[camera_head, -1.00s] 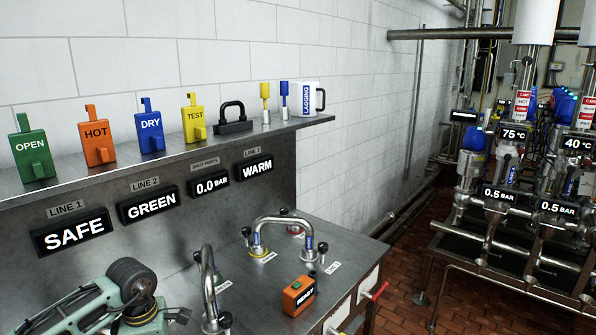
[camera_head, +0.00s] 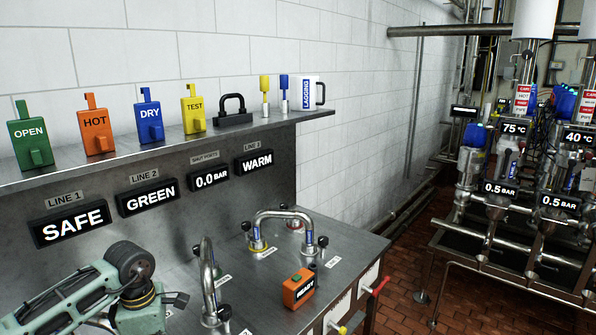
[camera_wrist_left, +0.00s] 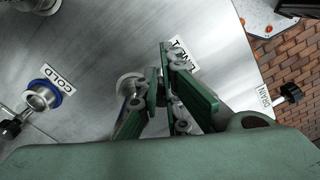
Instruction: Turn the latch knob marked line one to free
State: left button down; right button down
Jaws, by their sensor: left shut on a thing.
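In the left wrist view my left gripper's green fingers (camera_wrist_left: 167,95) are closed beside a round metal port (camera_wrist_left: 127,85). A partly covered white label (camera_wrist_left: 184,52) lies beyond them, its text not fully readable. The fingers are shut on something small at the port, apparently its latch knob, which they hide. In the head view my left arm comes in at the lower left and its fingers are out of frame. The LINE 1 sign (camera_head: 64,200) is above a display reading SAFE (camera_head: 72,227). My right gripper is not in view.
A COLD port (camera_wrist_left: 43,97) and a DRAIN knob (camera_wrist_left: 290,93) flank the fingers. Bent steel pipes (camera_head: 283,214) and an orange READY box (camera_head: 299,289) stand on the bench. The shelf (camera_head: 110,160) holds coloured tags, a black lock and a LAGGING mug (camera_head: 307,93).

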pick_arm(q)
jog(key=shift+w+a+f, duration=0.15)
jog(key=shift+a+f, duration=0.15)
jog(key=shift+f, duration=0.15)
jog(key=shift+d, duration=0.25)
jog(key=shift+r, duration=0.1)
jog(key=r+p, duration=0.1)
jog(key=r, duration=0.2)
jog(key=w+r+p, duration=0.1)
jog(key=r+p, duration=0.1)
jog(key=shift+r, duration=0.4)
jog(key=shift+w, duration=0.1)
